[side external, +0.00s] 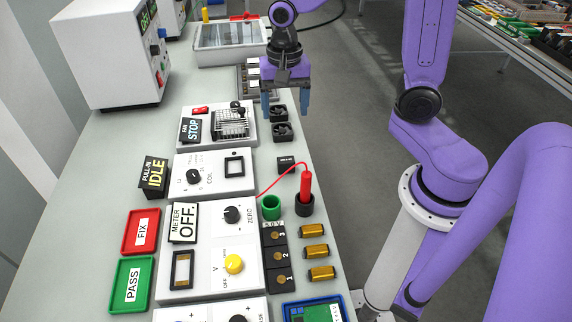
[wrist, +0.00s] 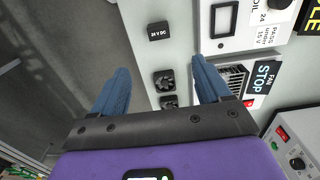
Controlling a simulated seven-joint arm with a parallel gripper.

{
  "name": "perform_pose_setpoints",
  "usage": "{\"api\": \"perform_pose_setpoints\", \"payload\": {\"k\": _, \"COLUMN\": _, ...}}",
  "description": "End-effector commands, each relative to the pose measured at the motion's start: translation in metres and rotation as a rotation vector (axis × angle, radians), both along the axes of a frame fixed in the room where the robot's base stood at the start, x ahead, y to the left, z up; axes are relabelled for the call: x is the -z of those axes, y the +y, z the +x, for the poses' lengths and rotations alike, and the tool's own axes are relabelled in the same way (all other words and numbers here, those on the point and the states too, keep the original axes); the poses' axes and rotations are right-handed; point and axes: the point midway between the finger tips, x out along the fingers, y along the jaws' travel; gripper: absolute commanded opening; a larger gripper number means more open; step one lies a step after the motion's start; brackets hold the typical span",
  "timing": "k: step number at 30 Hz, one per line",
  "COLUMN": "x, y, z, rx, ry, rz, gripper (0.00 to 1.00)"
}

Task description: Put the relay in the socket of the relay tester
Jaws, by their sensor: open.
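The relay is a small black block labelled 24 V DC (wrist: 158,33), lying on the grey bench. It also shows in the side view (side external: 286,165), right of the relay tester. The relay tester (side external: 210,186) is a white panel with a COIL knob. Its socket is a black-framed square (side external: 234,166) that looks empty. The socket's frame also shows at the top of the wrist view (wrist: 223,18). My gripper (side external: 285,106) is open and empty, above the bench near the black fans. In the wrist view its blue fingers (wrist: 161,68) are spread wide, with the relay ahead of them.
Two black fans (side external: 283,132) sit on the bench near my gripper, beside the fan tester (side external: 222,126). A red probe (side external: 306,186) stands in a black cup, with a green cup (side external: 271,208) beside it. Red FIX (side external: 141,232) and green PASS (side external: 131,285) trays lie left.

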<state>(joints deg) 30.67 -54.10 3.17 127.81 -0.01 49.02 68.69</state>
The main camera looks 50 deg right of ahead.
Motion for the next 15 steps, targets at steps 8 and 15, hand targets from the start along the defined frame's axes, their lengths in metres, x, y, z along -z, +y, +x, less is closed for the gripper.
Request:
{"api": "perform_pose_setpoints", "payload": {"k": 8, "x": 0.05, "y": -0.001, "z": -0.002, "rx": -0.003, "ry": 0.007, "rz": -0.003, "gripper": 0.77}}
{"api": "perform_pose_setpoints", "payload": {"k": 15, "x": 0.084, "y": 0.0, "z": -0.001, "rx": -0.004, "ry": 0.005, "rz": -0.002, "gripper": 0.77}}
